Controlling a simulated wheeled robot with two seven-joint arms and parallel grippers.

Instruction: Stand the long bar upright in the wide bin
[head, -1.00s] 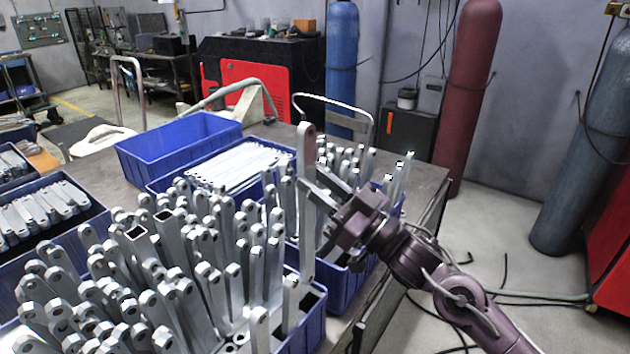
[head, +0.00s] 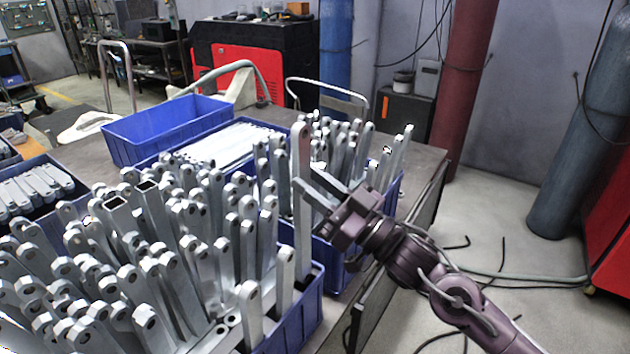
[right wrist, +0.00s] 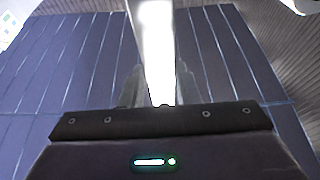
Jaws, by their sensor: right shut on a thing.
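The long bar (head: 302,160) is a pale grey galvanized strip with a rounded top, standing close to upright. My right gripper (head: 308,192) is shut on it partway up, reaching in from the right. In the right wrist view the bar (right wrist: 158,50) shows bright white between the fingers of my right gripper (right wrist: 158,90). The wide bin (head: 304,318) is blue, at the front, and crowded with upright and leaning bars. The held bar's lower end is at this bin's far right corner; whether it touches the bottom is hidden. My left gripper is out of view.
Bars stand in a blue bin (head: 336,268) just behind and right. A bin of flat-lying strips (head: 225,143) and an empty blue bin (head: 170,133) are further back. The table's right edge (head: 425,215) is near my right arm; open floor lies beyond.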

